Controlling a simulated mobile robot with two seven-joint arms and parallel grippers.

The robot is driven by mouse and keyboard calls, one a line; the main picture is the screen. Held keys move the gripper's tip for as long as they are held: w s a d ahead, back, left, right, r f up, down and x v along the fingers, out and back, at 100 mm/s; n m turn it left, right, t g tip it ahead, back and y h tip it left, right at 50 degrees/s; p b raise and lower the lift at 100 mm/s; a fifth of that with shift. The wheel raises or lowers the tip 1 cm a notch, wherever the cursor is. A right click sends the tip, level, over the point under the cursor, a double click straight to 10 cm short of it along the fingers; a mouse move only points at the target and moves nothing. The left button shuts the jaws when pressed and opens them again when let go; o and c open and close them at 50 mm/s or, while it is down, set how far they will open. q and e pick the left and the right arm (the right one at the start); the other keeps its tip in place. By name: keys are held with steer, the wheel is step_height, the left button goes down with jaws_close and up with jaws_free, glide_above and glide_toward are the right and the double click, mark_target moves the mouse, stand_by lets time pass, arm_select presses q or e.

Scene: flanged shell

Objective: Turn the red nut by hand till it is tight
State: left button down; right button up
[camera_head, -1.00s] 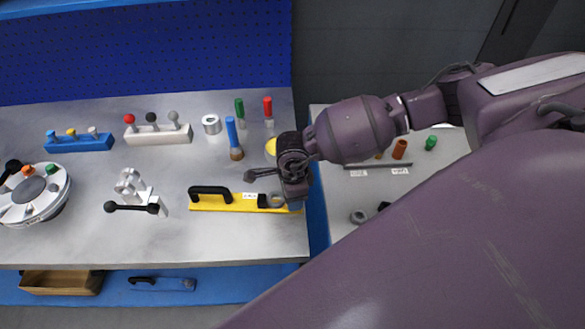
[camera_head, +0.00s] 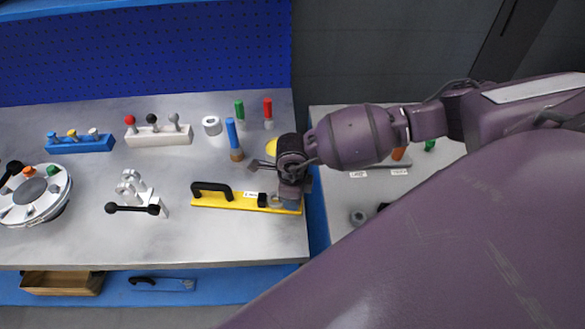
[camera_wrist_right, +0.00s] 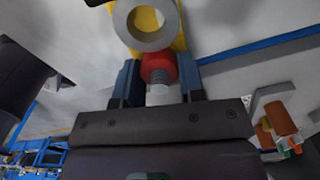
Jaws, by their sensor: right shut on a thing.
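The red nut (camera_wrist_right: 158,68) sits on a grey threaded stud in the right wrist view, next to a grey ring (camera_wrist_right: 148,40) on the yellow bar. My right gripper (camera_wrist_right: 158,80) has one finger on each side of the nut and is shut on it. In the head view my right gripper (camera_head: 292,187) is over the right end of the yellow bar (camera_head: 225,202), and its wrist hides the nut there. The bar has a black handle (camera_head: 211,187) at its left end. My left gripper is in neither current view.
A blue-handled tool (camera_head: 232,135), a green peg (camera_head: 239,110) and a red-topped peg (camera_head: 268,108) stand behind the bar. A clamp with a black lever (camera_head: 132,209) is left of it. A gap separates the bench from a second table (camera_head: 350,200) at right.

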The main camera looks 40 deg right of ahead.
steer(key=shift+r, duration=0.1)
steer(key=o, duration=0.9)
steer(key=shift+o, duration=0.2)
step_height(320, 180, up, 11)
steer(key=shift+f, duration=0.2)
